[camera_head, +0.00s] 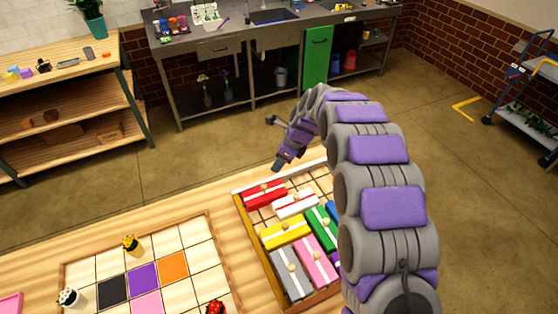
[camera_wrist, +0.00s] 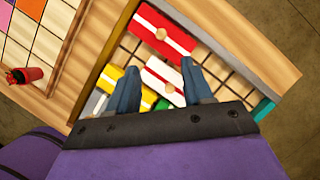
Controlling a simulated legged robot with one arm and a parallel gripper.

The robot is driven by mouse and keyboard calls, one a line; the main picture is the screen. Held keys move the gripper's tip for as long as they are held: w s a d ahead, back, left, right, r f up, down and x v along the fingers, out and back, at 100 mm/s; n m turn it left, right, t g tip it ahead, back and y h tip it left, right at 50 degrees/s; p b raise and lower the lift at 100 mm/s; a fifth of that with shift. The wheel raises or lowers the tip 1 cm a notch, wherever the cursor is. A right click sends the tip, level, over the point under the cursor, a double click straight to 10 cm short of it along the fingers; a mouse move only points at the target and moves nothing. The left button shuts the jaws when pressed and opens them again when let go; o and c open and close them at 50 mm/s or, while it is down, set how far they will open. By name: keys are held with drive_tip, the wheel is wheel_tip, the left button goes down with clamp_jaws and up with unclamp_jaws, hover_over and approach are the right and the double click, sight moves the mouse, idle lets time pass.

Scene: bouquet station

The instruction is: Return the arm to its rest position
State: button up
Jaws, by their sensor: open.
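My gripper (camera_head: 281,162) hangs in the air near the far edge of the wooden tray (camera_head: 262,253), at the end of my curved purple and grey arm. In the wrist view, my gripper (camera_wrist: 159,72) has its two fingers apart with nothing held between them. Below it, a white block (camera_wrist: 165,78) with a red stripe and a red block (camera_wrist: 165,34) with a white stripe lie in the tray. The red block (camera_head: 265,193) and white block (camera_head: 295,204) also show in the head view. My arm hides the tray's right part.
Yellow (camera_head: 286,233), grey (camera_head: 290,273), pink (camera_head: 316,262) and green (camera_head: 321,227) blocks share the tray. A wooden shelf (camera_head: 60,80) and grey workbench (camera_head: 240,40) stand beyond. Open floor (camera_head: 190,160) lies between.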

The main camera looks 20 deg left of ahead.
drive_tip(key=shift+d, duration=0.1)
drive_tip(key=s+d+r+n+h+b, duration=0.15)
drive_tip(key=s+d+r+n, duration=0.35)
drive_tip(key=s+d, duration=0.5)
drive_tip(key=s+d+r+n+h+b, duration=0.1)
drive_tip(key=s+d+r+n+b, duration=0.3)
drive_tip(key=d, duration=1)
drive_tip(key=s+d+f+n, duration=0.1)
drive_tip(key=s+d+n, duration=0.2)
drive_tip(key=s, duration=0.5)
drive_tip(key=s+d+f+n+g+h+b, duration=0.1)
drive_tip(key=s+d+n, duration=0.1)
drive_tip(key=s+d, duration=0.4)
drive_tip(key=s+d+f+n+h+b, duration=0.1)
drive_tip(key=s+d+n, duration=0.2)
drive_tip(key=s, duration=0.8)
drive_tip(key=shift+s+d+n, duration=0.2)
drive_tip(key=shift+d+n, duration=0.1)
drive_tip(key=shift+d, duration=0.85)
